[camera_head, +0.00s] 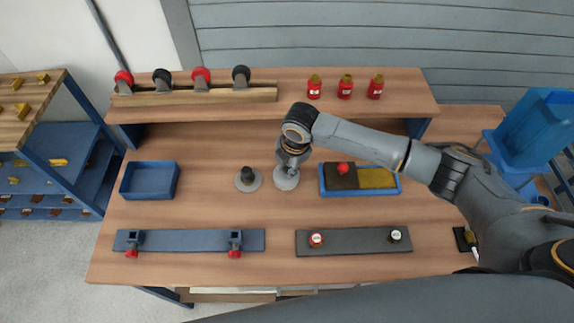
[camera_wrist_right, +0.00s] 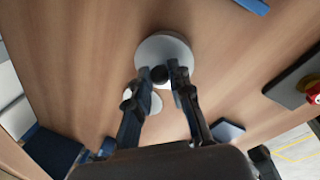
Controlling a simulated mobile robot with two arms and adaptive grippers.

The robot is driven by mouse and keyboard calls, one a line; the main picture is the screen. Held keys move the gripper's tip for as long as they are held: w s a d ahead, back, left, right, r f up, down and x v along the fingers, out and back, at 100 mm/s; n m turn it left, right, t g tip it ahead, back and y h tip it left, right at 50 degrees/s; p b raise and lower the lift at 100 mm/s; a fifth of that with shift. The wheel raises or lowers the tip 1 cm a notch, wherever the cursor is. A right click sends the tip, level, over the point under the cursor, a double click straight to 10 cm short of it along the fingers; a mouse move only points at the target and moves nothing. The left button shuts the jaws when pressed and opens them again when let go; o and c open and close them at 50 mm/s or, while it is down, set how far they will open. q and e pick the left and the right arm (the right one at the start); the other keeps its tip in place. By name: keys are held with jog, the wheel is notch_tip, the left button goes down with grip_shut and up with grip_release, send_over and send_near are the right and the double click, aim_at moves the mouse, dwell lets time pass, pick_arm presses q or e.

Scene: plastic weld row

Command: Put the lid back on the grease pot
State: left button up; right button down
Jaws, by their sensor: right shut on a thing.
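My right gripper (camera_head: 288,168) reaches down over the middle of the table. It is shut on the black knob (camera_wrist_right: 159,74) of a round grey lid (camera_wrist_right: 165,52). In the head view the lid (camera_head: 287,183) shows just below the fingers; I cannot tell whether it touches anything. In the right wrist view my gripper (camera_wrist_right: 160,78) hides part of a second pale round thing (camera_wrist_right: 152,103). My left gripper is out of view.
A blue bin (camera_head: 150,180) stands at left, and a blue tray (camera_head: 360,191) with a red knob lies right of the gripper. Two dark strips (camera_head: 187,240) (camera_head: 354,242) lie in front. A shelf (camera_head: 210,108) with casters and red bottles runs along the back.

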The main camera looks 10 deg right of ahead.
dwell(0.4)
jog(key=c, duration=0.6)
grip_release()
jog(key=shift+c, duration=0.2)
jog(key=shift+r, duration=0.1)
jog(key=shift+r+p, duration=3.45)
jog(key=shift+p, duration=0.35)
grip_shut()
